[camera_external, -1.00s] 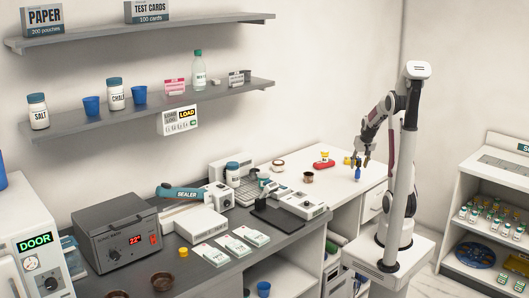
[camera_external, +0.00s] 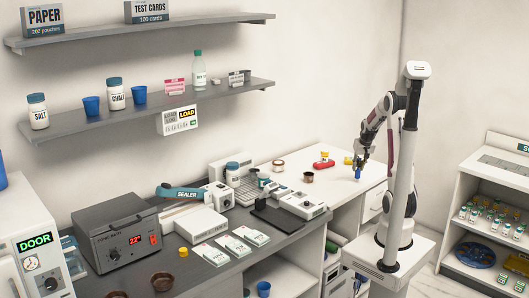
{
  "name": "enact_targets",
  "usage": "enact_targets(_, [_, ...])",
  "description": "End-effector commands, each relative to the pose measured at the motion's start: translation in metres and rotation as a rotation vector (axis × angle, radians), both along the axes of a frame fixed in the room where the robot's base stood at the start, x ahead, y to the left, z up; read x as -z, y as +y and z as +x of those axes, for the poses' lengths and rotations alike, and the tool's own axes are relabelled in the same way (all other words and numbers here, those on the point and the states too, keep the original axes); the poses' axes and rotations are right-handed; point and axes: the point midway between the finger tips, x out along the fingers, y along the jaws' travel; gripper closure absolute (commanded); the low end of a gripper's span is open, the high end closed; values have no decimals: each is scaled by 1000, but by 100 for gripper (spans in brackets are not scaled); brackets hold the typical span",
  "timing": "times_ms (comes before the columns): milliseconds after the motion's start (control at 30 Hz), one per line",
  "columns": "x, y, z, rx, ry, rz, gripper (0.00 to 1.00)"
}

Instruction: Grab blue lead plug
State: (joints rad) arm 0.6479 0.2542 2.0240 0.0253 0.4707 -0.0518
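The blue lead plug (camera_external: 358,174) stands upright on the white counter (camera_external: 338,190) towards its right end. My gripper (camera_external: 359,165) points down over it, with its fingertips at the plug's upper part. The fingers are small and dark here, so whether they are closed on the plug or only around it cannot be told. A yellow piece (camera_external: 348,160) lies just left of my gripper.
A load box (camera_external: 301,203) and a dark plate (camera_external: 277,216) are further left. The counter in front of the plug is clear.

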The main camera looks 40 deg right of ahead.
Motion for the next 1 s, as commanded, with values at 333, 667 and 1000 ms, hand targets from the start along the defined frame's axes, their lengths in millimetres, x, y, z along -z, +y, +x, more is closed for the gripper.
enact_targets(333, [-1,0,0,0,0,0,98])
enact_targets(667, [-28,0,1,0,-3,-2,98])
enact_targets(1000, [-77,0,1,0,-3,-1,98])
